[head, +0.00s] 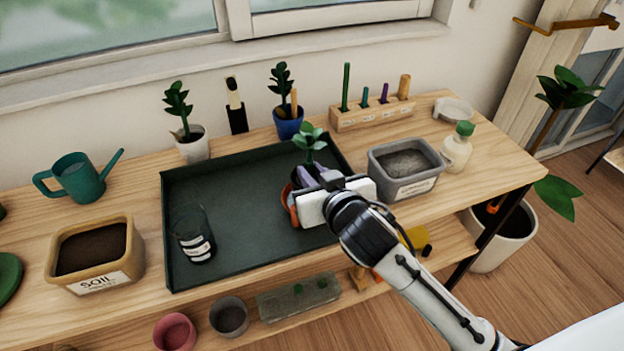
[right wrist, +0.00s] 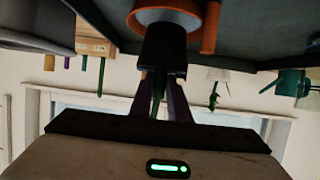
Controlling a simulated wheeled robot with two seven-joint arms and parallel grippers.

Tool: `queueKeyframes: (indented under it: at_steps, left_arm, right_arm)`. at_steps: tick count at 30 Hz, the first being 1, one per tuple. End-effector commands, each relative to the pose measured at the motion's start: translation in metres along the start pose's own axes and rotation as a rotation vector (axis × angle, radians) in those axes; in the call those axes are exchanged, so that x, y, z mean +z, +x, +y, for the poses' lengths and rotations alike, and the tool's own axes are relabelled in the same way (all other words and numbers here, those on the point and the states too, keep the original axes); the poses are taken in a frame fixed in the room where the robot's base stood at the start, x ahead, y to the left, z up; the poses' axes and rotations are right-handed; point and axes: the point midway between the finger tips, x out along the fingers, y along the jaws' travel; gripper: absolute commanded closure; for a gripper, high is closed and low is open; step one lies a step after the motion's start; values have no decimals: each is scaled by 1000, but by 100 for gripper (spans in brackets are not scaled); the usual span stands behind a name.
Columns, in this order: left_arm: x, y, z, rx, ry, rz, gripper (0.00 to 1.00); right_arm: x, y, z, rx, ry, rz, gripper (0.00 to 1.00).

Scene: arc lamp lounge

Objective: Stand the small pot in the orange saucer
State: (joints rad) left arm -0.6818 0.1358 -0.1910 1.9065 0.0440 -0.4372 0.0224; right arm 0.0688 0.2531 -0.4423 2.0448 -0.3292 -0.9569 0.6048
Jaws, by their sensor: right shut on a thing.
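The orange saucer (head: 287,207) lies on the dark green tray (head: 240,180), partly hidden behind my right gripper (head: 312,180). In the right wrist view, which is upside down, its orange rim (right wrist: 182,12) shows at the top. My right gripper (right wrist: 160,100) is shut on the small pot (right wrist: 163,45), a dark pot with a green plant (head: 310,145) rising above the fingers in the head view. The pot looks upright, with its base at the saucer. I cannot tell whether it touches the saucer. My left gripper is out of view.
A grey bin (head: 404,168) is close to my right gripper on the right. A soil box (head: 97,255), a teal watering can (head: 78,178), potted plants (head: 288,122) and a wooden tool rack (head: 372,114) surround the tray. The tray's middle is clear.

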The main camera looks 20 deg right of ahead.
Motion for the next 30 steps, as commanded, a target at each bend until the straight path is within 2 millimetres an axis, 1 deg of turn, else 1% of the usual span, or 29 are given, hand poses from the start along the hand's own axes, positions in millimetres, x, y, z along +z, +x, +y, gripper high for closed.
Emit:
queueKeyframes:
  at_steps: [1, 3, 10, 14, 15, 17, 18, 27, 29, 30]
  left_arm:
    - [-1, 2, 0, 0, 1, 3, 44]
    - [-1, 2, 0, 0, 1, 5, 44]
    - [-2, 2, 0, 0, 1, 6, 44]
    - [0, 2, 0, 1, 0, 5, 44]
    - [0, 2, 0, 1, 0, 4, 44]
    - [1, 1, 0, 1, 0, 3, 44]
    - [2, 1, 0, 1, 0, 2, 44]
    - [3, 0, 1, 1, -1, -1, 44]
    - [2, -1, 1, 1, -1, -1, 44]
    - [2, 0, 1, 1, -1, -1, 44]
  right_arm:
    - [9, 3, 0, 1, -2, -2, 100]
    - [14, 6, 0, 0, -1, 0, 100]
    - [14, 6, 0, -1, 0, 2, 100]
    - [18, 7, 0, -1, 1, 1, 100]
    - [18, 7, 0, 0, 0, 0, 79]
    - [17, 7, 0, 0, 0, -1, 69]
    - [17, 7, 0, 0, 0, -1, 65]
    - [15, 6, 0, 0, 0, 0, 65]
    - [13, 4, 0, -1, 0, 0, 65]
    - [14, 0, -1, -2, 1, -1, 65]
